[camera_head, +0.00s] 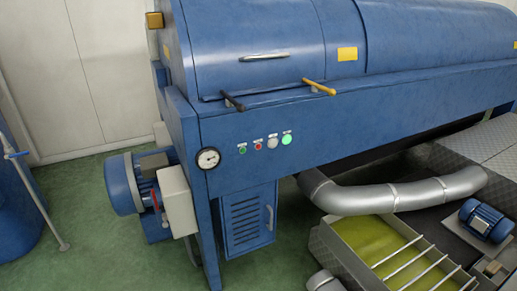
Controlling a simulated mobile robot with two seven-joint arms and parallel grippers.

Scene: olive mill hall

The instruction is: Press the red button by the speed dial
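The red button (257,146) is small and round on the front panel of a large blue machine (330,125). It sits in a short row with a dark green button (242,149) to its left, a pale round knob (272,142) to its right, and a brightly lit green lamp (286,139) beyond that. The pale knob may be the speed dial; its markings are too small to read. A white round gauge (208,158) with a needle is further left on the panel. Neither of my grippers is in view.
A black lever (232,100) and a yellow lever (319,87) stick out above the panel. Below are a blue motor (122,184), a vented cabinet (246,222), a silver duct (390,195) and a trough of yellow-green liquid (372,239). Green floor (95,235) is clear at left.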

